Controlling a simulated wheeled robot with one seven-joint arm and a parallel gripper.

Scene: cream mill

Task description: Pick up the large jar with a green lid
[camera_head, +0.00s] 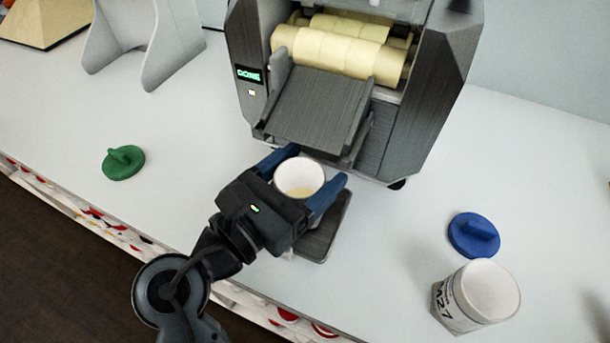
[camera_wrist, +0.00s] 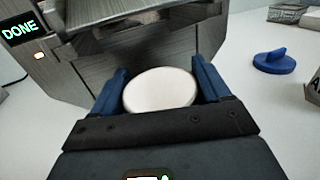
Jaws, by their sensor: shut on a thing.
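A white open jar (camera_head: 299,174) with some pale yellow stuff inside stands between the two blue fingers of my gripper (camera_head: 304,170). The gripper is shut on it, one finger on each side. In the wrist view the jar (camera_wrist: 160,91) shows as a white oval between the fingers; its lower part is hidden. It is over or on the dark tray (camera_head: 328,236) in front of the mill; I cannot tell if it touches the tray. The green lid (camera_head: 123,162) lies apart on the table at left, so the held jar has no lid on.
The grey mill (camera_head: 412,100) with cream rollers stands right behind the jar, its screen reading DONE (camera_head: 249,75). A blue lid (camera_head: 474,235) and an open jar marked M27 (camera_head: 474,298) are at right. A grey stand (camera_head: 140,45) is at back left. The table between is clear.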

